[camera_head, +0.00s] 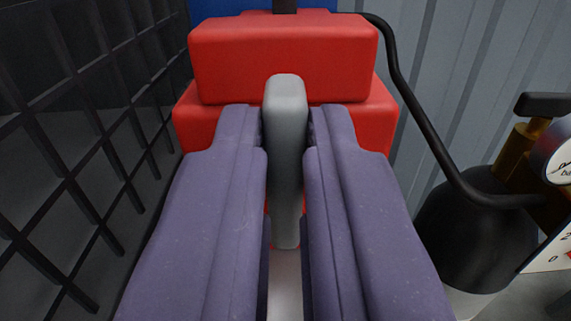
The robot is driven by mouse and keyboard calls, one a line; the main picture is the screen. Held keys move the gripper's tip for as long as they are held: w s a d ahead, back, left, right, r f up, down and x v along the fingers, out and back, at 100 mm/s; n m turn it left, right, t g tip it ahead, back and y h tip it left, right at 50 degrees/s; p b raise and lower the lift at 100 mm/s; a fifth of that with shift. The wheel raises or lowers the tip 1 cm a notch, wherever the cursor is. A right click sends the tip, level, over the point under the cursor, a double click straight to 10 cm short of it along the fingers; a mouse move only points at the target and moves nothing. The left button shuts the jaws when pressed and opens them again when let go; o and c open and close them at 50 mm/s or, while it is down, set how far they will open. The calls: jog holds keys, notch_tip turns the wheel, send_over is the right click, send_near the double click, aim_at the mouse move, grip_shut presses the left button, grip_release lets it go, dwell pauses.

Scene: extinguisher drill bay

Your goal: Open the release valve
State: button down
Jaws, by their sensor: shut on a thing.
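A grey upright lever (286,92) stands in the middle of the camera view, in front of a red block-shaped body (285,55). It looks like the handle of the release valve, though its pivot is hidden. My gripper (286,135) has two purple fingers, one on each side of the grey lever. The gripper is shut on the lever, with the lever's rounded top sticking out beyond the fingertips. The fingers hide the lower front of the red body.
A dark grid panel (85,130) runs close along the left. A black hose (420,115) curves down the right side to a dark cylinder (470,235) with a round gauge (560,160) and a black handle (545,104). A grey corrugated wall (450,90) stands behind.

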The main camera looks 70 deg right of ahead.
jog(key=shift+n, duration=0.3)
jog(key=c, duration=1.2)
grip_release()
jog(key=shift+o, duration=0.2)
jog(key=shift+a, duration=0.15)
jog(key=p+v, duration=0.2)
jog(key=v, duration=0.5)
jog(key=shift+a, duration=0.25)
jog(key=shift+s, duration=0.1)
